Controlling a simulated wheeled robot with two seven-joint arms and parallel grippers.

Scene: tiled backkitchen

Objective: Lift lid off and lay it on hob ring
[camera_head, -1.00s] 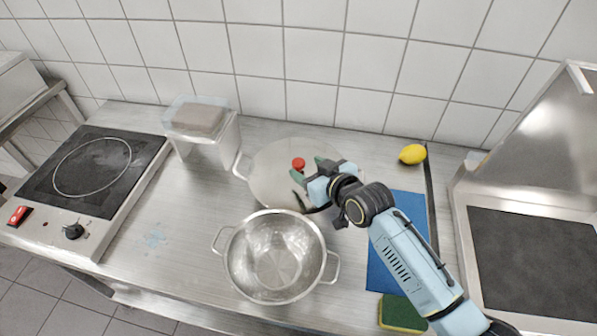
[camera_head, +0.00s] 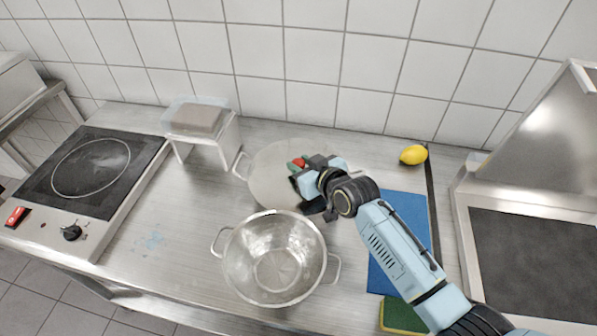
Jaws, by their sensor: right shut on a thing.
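The lid (camera_head: 268,172) is a pale round disc on a pot with side handles, at the back middle of the steel counter. Its red knob (camera_head: 299,162) is between the fingertips of my right gripper (camera_head: 298,166), which is shut on it. My gripper and wrist hide the lid's right part. I cannot tell any gap between lid and pot. The hob ring (camera_head: 92,167) is a thin pale circle on the black hob (camera_head: 52,202) at the left, and it is bare. My left gripper is not in view.
An empty steel colander (camera_head: 236,262) stands in front of the pot. A small white stand (camera_head: 232,135) with a grey-brown block in a clear box is between hob and pot. A lemon (camera_head: 413,155), blue mat (camera_head: 411,207) and sponge (camera_head: 402,318) lie at the right.

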